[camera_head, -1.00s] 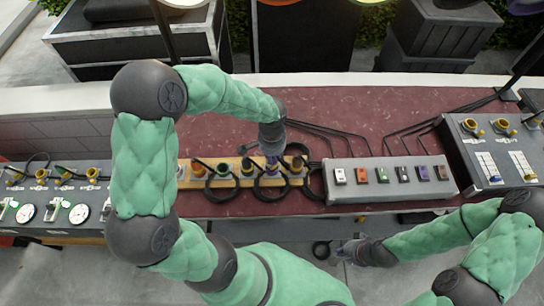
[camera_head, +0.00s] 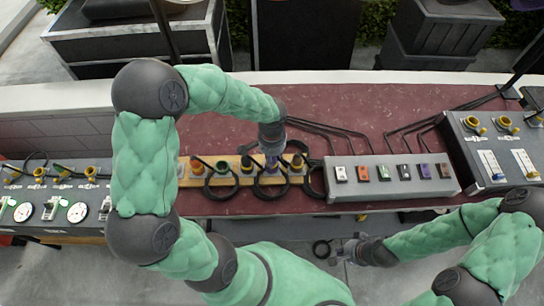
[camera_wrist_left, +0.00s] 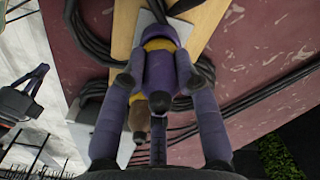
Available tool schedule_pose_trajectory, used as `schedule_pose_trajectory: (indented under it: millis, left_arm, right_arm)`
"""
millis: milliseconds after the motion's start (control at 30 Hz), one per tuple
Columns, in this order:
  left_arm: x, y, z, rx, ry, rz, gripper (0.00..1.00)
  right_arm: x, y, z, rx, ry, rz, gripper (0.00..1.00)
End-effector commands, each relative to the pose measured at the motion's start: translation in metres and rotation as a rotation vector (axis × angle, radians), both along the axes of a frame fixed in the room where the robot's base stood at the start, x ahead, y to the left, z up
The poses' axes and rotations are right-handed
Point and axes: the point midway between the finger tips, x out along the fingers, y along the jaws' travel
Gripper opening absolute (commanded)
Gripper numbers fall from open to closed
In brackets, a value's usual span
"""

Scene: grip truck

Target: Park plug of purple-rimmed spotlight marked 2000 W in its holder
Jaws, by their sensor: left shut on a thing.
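My left gripper (camera_head: 271,150) is shut on a purple plug (camera_head: 272,167) at the wooden holder board (camera_head: 235,163). In the left wrist view, the fingers of my left gripper (camera_wrist_left: 160,82) flank the plug's purple body (camera_wrist_left: 160,72). A yellow collar (camera_wrist_left: 160,45) shows just past it, against a grey plate on the wood; I cannot tell how deeply the plug sits. A purple-rimmed spotlight (camera_head: 526,4) is cut off at the top right; its marking is not readable. My right gripper (camera_head: 349,247) is open and empty, low in front of the red bed.
Other coloured plugs with looped black cables stand along the board. A grey box (camera_head: 390,190) with coloured switches is to its right. Socket panels stand at the far left (camera_head: 60,220) and far right (camera_head: 490,165). Black cables cross the red bed (camera_head: 350,100).

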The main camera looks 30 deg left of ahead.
Motion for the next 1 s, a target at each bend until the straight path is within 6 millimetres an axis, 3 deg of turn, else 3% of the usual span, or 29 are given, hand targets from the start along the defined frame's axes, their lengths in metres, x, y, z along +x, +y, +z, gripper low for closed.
schedule_pose_trajectory:
  millis: [467,500,567,800,867,1000]
  left_arm:
    - [0.0001,0.0002,-0.0078,0.000,0.000,0.000,0.00]
    - [0.0002,0.0002,-0.0071,0.000,0.000,0.000,0.42]
    - [0.0002,0.0002,-0.0069,0.000,0.000,0.000,0.59]
    - [0.0001,0.0001,-0.0069,0.000,0.000,0.000,0.59]
    - [-0.0001,0.0000,-0.0071,0.000,0.000,0.000,0.73]
    - [-0.0001,0.0000,-0.0071,0.000,0.000,0.000,0.74]
  right_arm:
    - [0.0001,0.0000,-0.0066,0.000,0.000,0.000,0.00]
    - [0.0000,0.0000,-0.0059,0.000,0.000,0.000,0.00]
    - [0.0000,0.0001,-0.0058,0.000,0.000,0.000,0.00]
    - [0.0000,0.0000,-0.0057,0.000,0.000,0.000,0.00]
    - [0.0001,0.0000,-0.0057,0.000,0.000,0.000,0.00]
    - [0.0000,-0.0001,-0.0058,0.000,0.000,0.000,0.00]
